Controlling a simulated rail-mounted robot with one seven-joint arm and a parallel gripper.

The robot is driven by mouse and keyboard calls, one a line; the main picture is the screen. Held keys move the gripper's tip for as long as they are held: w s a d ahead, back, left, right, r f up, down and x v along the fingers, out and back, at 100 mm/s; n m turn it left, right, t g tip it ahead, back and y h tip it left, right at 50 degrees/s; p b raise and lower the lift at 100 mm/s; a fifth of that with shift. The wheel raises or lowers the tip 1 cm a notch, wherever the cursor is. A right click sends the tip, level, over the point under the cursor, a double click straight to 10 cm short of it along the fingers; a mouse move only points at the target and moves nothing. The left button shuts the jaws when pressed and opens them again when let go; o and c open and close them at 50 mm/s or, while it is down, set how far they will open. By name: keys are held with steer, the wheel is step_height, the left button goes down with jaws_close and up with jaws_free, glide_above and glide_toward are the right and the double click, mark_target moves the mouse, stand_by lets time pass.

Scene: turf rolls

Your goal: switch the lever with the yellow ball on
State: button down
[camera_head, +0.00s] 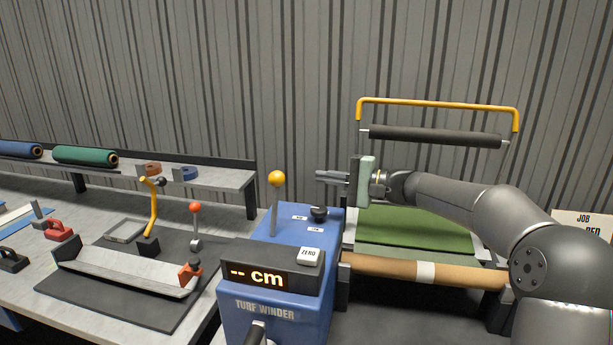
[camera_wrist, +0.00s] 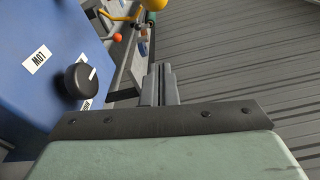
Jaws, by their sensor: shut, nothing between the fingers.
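The yellow ball (camera_head: 277,178) tops a thin grey lever (camera_head: 275,215) that stands nearly upright on the blue turf winder (camera_head: 235,318). My gripper (camera_head: 318,178) is shut and empty. It points left toward the ball at about the same height, with a gap between its tips and the ball in the head view. In the wrist view, the shut fingers (camera_wrist: 160,72) reach up from the pad. The winder's blue top (camera_wrist: 45,95) fills the left side.
A black knob (camera_head: 319,213) and a ZERO button (camera_head: 309,255) sit on the winder, beside a "-- cm" display (camera_head: 257,275). A yellow-framed dark roller (camera_head: 435,137) stands right, behind my arm. A red-ball lever (camera_head: 195,210) and yellow lever (camera_head: 152,210) stand on the left bench.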

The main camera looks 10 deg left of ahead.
mark_target(275, 204)
steer(key=w+a+p, duration=0.1)
steer(key=a+p, duration=0.2)
steer(key=a, duration=0.7)
steer(key=s, duration=0.1)
steer(key=s+d, duration=0.1)
steer(key=s, duration=0.1)
steer(key=shift+s+d+r+p, duration=0.25)
steer(key=shift+s+d+p, duration=0.05)
steer(key=shift+s+d, duration=0.1)
steer(key=shift+f+b, duration=0.15)
steer(key=shift+b, duration=0.45)
